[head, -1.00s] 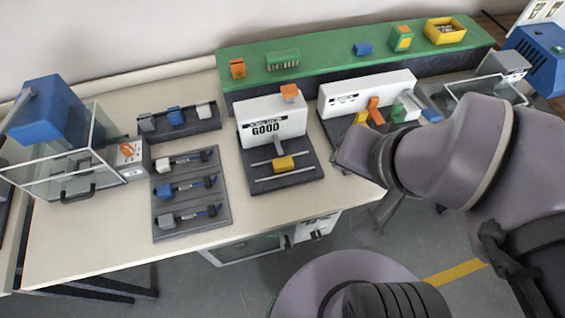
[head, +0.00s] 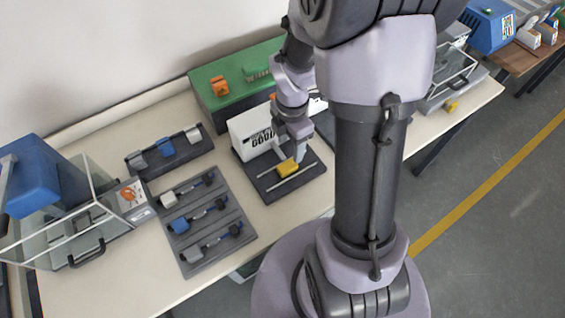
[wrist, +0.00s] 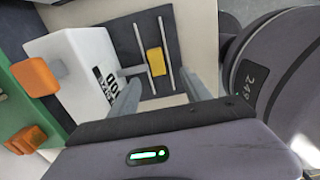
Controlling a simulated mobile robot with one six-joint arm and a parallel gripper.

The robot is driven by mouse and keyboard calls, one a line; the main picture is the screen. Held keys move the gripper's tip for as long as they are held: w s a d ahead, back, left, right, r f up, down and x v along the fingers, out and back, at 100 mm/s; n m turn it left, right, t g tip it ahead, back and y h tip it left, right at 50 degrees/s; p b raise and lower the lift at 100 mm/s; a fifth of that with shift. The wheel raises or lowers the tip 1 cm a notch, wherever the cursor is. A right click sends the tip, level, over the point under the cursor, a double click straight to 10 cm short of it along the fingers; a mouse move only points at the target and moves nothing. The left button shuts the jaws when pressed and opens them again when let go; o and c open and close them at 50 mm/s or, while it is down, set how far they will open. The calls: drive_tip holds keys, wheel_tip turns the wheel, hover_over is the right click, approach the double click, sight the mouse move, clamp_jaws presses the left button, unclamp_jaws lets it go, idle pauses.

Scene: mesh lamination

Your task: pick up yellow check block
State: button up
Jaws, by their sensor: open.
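The yellow check block (head: 287,167) sits on two metal rails of a dark base plate, in front of a white housing (head: 250,131) with black lettering. In the wrist view the yellow block (wrist: 156,62) lies ahead of my gripper, between the two rails. My gripper (head: 290,146) is above the base plate, close to the block and the housing. In the wrist view its two grey fingers (wrist: 160,92) are apart with nothing between them. The block is apart from the fingers.
The white housing carries an orange block (wrist: 36,77) and stands close beside my gripper. A grey tray (head: 205,262) of small tools lies to the left, with a rack of blocks (head: 172,165) behind it. A green shelf (head: 228,101) runs along the back.

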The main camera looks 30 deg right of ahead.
drive_tip(key=b, duration=0.2)
hover_over(287, 165)
drive_tip(key=s, duration=0.1)
wheel_tip(287, 165, down, 5)
drive_tip(key=shift+d+f, duration=0.1)
drive_tip(key=shift+f, duration=0.1)
drive_tip(key=f+b, duration=0.1)
drive_tip(key=f, duration=0.2)
drive_tip(key=f+b, duration=0.1)
drive_tip(key=f, duration=0.1)
drive_tip(key=shift+w+f+b, duration=0.2)
drive_tip(key=shift+w+b, duration=0.15)
drive_tip(key=shift+w, duration=0.05)
drive_tip(key=shift+r, duration=0.15)
drive_tip(key=shift+c, duration=0.8)
clamp_jaws()
